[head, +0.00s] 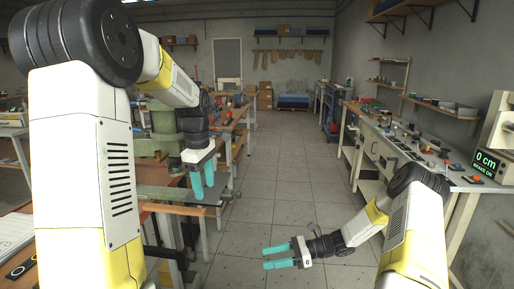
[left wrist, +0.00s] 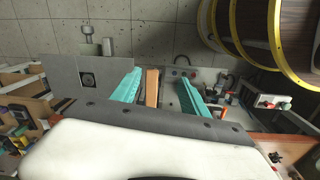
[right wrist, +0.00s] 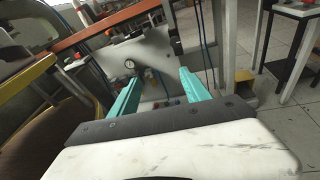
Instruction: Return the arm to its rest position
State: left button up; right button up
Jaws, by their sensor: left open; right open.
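My left gripper (head: 203,180) hangs with its teal fingers pointing down, beside the bench on the left in the head view. Its two fingers are apart and nothing is between them; they also show in the left wrist view (left wrist: 160,92). My right gripper (head: 277,257) is low over the floor at the bottom middle, its fingers pointing left. Its fingers are apart and empty, and they show in the right wrist view (right wrist: 158,92). Both arms are bent at the elbow.
A workbench with a green machine (head: 162,128) stands at the left, close to my left gripper. A bench with small parts (head: 425,158) runs along the right, with a display reading 0 cm (head: 487,163). The tiled aisle (head: 275,170) between is clear.

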jog(key=s+d+r+n+h, duration=0.1)
jog(key=s+r+n+h, duration=0.25)
jog(key=r, duration=0.45)
jog(key=s+d+r+n+h, duration=0.2)
jog(key=r+n+h, duration=0.1)
jog(key=r+n, duration=0.3)
jog(key=s+d+r+n+h, duration=0.1)
jog(key=s+r+n+h, duration=0.2)
jog(key=r, duration=0.6)
pick_arm(q)
jog(key=s+r+m+t+h, duration=0.1)
jog(key=s+r+m+t, duration=0.1)
jog(key=s+r+m, duration=0.2)
jog(key=s+d+r+m+t, duration=0.1)
jog(key=s+r+m+t, duration=0.2)
jog(key=s+m, duration=0.8)
jog(key=s+r, duration=0.1)
jog(key=s, duration=0.7)
jog(key=shift+s+d+t+h, duration=0.2)
jog(key=shift+t+h, duration=0.1)
jog(key=shift+h, duration=0.1)
pick_arm(e)
jog(key=s+d+r+n+t+h, duration=0.4)
jog(key=s+d+r+n+t, duration=0.1)
jog(key=s+r, duration=0.7)
jog(key=shift+s+d+r+n+t, duration=0.15)
jog(key=shift+s+r+n+t, duration=0.15)
jog(key=shift+s+n+t, duration=0.7)
